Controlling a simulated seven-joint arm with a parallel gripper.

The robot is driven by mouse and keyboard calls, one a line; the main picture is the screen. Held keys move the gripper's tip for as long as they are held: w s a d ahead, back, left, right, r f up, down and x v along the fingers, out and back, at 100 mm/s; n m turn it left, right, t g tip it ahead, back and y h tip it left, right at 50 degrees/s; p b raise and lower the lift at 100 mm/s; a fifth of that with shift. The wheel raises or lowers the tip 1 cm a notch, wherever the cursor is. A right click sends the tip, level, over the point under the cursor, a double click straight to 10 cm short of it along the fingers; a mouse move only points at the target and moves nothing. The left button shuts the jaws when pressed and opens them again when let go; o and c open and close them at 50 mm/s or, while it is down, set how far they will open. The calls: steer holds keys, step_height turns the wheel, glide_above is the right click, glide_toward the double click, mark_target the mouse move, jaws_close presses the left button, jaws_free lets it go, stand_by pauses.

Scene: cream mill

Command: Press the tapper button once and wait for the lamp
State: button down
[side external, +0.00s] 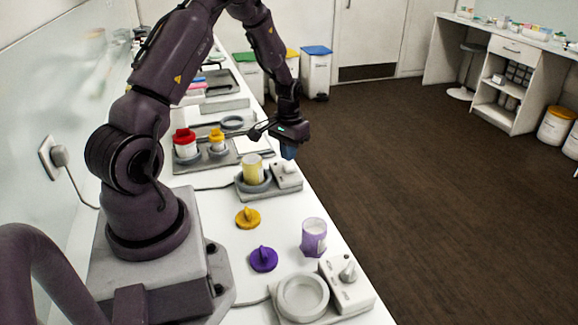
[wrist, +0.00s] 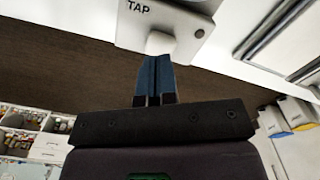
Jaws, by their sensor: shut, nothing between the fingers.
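The tapper (side external: 256,193) is a grey base with a round holder, and a yellow-filled jar (side external: 253,167) stands in it. Its white control box (side external: 287,177) is at its right end. In the wrist view the box (wrist: 180,18) is marked TAP, with a pale button (wrist: 159,42) at its edge. A small round spot (wrist: 200,33) beside the button may be the lamp; I cannot tell whether it is lit. My gripper (side external: 289,155) is shut and empty, fingers pointing down over the box. In the wrist view the fingertips (wrist: 155,57) appear close to the button; contact is unclear.
A purple jar (side external: 313,237), a purple lid (side external: 263,259) and a yellow lid (side external: 247,217) are on the near bench. A knobbed machine (side external: 347,287) stands at the front. Red-lidded (side external: 185,143) and yellow-lidded (side external: 217,141) jars stand behind the tapper.

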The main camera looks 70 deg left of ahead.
mark_target(288, 166)
steer(key=shift+f, duration=1.35)
stand_by(0.3)
steer(key=shift+r, duration=3.5)
steer(key=shift+s+d+f+g+h, duration=0.3)
steer(key=shift+s+d, duration=0.3)
steer(key=shift+s, duration=0.15)
steer(key=s+d+r+m+t, duration=0.3)
steer(key=s+d+r, duration=0.2)
steer(key=d+r, duration=0.7)
steer(key=s+d+r+m+t, duration=0.3)
steer(key=s+d+r, duration=0.3)
steer(key=d+r, duration=0.6)
steer(key=shift+d, duration=0.4)
